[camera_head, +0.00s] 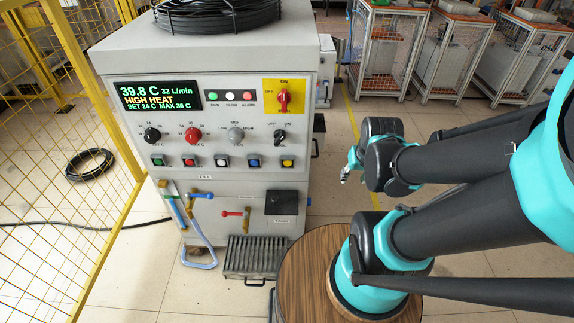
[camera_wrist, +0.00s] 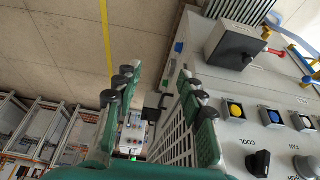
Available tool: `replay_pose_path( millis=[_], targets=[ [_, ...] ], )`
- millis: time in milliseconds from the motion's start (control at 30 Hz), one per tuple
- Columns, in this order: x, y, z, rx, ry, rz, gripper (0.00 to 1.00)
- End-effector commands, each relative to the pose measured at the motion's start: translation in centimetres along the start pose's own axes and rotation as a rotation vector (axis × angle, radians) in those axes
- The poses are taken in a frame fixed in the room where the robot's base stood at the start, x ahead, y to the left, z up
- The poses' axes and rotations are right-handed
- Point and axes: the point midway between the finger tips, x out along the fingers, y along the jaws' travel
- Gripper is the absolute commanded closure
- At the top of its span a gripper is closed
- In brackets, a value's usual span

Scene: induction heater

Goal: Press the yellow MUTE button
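The yellow button (camera_head: 287,162) is at the right end of the lower button row on the grey heater panel. It also shows in the wrist view (camera_wrist: 236,110), right of my fingers; its label is too small to read. My gripper (camera_head: 345,174) is to the right of the panel and apart from it, small in the head view. In the wrist view my gripper (camera_wrist: 158,82) has its two green fingers spread apart with nothing between them. No finger touches the button.
The blue button (camera_head: 253,162) is beside the yellow one, and a black knob (camera_head: 280,136) sits above it. A dark box (camera_head: 284,203) sticks out below. A yellow fence (camera_head: 70,130) stands left; the floor right of the cabinet is open.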

Motion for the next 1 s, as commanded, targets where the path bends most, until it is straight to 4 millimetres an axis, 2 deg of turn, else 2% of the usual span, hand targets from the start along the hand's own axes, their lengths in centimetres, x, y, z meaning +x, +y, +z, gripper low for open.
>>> replay_pose_path(
  millis=[67, 400, 1000],
  targets=[
    [0.00, 0.00, 0.00, 0.000, 0.000, 0.000, 0.60],
    [0.00, 0.00, 0.00, 0.000, 0.000, 0.000, 1.00],
    [0.00, 0.00, 0.00, 0.000, 0.000, 0.000, 1.00]
  ],
)
